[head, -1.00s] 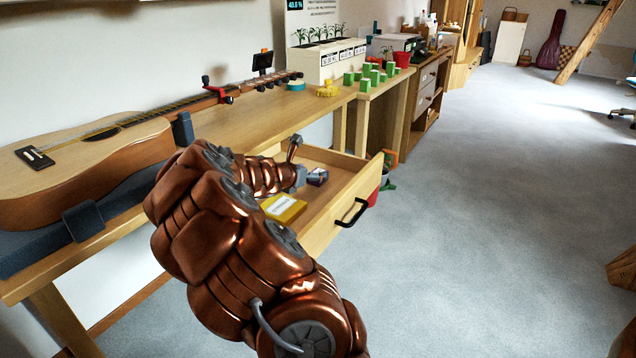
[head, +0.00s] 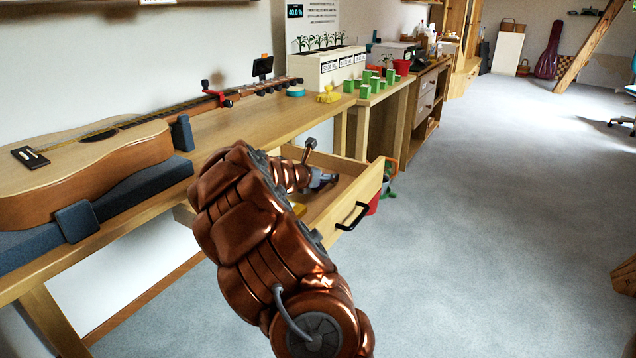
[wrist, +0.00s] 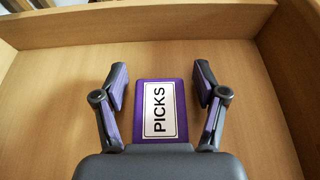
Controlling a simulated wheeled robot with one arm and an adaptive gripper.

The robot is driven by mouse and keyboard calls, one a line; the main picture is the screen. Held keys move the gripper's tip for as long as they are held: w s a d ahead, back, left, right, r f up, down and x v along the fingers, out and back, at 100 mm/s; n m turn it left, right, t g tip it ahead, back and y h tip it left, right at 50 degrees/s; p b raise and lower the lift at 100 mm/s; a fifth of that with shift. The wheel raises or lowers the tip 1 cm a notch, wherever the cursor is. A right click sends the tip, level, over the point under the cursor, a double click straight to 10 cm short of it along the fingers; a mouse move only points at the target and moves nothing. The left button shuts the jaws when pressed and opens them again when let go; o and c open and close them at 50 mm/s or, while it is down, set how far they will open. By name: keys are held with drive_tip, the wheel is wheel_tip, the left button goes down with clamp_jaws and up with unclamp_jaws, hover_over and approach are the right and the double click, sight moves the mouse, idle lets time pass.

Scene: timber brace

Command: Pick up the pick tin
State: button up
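The pick tin (wrist: 160,108) is a flat purple box with a white label reading PICKS. It lies on the wooden floor of the open drawer (head: 345,197). In the wrist view, my gripper (wrist: 161,76) is open, with one finger on each side of the tin and a gap on both sides. The near end of the tin is hidden behind my gripper's body. In the head view, my gripper (head: 322,180) is down inside the drawer, and the tin is hard to make out there.
The drawer's walls stand close around my gripper. A guitar (head: 85,165) lies on the bench above, left. The floor at right is clear.

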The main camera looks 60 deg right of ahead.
drive_tip(key=c, duration=1)
drive_tip(key=shift+c, duration=0.2)
